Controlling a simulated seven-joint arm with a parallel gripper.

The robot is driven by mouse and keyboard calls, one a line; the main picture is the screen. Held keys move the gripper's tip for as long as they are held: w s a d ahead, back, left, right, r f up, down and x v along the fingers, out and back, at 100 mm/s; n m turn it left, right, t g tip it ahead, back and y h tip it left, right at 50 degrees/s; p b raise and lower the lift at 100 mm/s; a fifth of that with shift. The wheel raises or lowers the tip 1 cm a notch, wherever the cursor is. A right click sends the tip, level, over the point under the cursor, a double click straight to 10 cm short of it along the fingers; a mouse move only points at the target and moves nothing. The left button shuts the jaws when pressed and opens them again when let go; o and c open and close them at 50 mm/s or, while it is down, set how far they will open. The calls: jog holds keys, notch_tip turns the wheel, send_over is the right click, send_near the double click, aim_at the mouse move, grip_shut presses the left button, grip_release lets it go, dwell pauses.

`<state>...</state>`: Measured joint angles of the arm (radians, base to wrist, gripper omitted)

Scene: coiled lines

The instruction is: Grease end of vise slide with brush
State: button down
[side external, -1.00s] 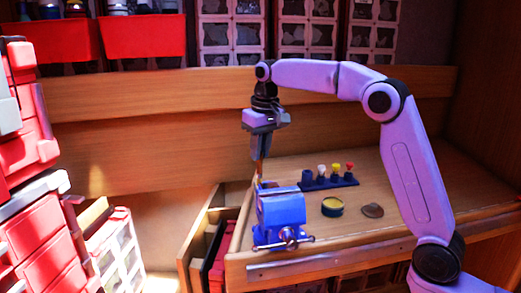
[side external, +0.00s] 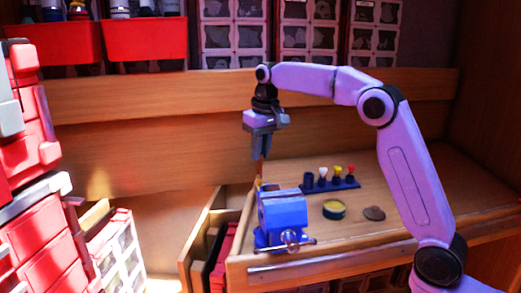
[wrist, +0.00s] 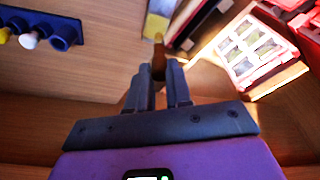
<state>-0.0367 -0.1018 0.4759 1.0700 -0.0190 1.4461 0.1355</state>
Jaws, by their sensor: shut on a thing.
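My gripper (side external: 262,154) hangs above and behind the blue vise (side external: 283,212), which stands at the front left corner of the wooden bench. It is shut on a slim brown brush (wrist: 158,52), seen past the fingertips in the wrist view. In the side view only a little of the brush shows below the fingers, apart from the vise. Its bristles cannot be made out. The vise's screw and handle bar face the front.
A blue rack (side external: 331,186) with white, yellow and red-topped items and a dark blue cup stands behind the vise. An open drawer (side external: 206,238) juts out left.

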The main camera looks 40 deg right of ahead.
jog(key=shift+w+d, duration=0.2)
jog(key=shift+s, duration=0.15)
jog(key=shift+s+a, duration=0.1)
jog(key=shift+s, duration=0.45)
jog(key=shift+s, duration=0.2)
jog(key=shift+s, duration=0.5)
jog(key=shift+s, duration=0.35)
dwell(0.3)
jog(key=shift+r, duration=0.1)
notch_tip(320, 180, up, 7)
dwell(0.8)
dwell(0.4)
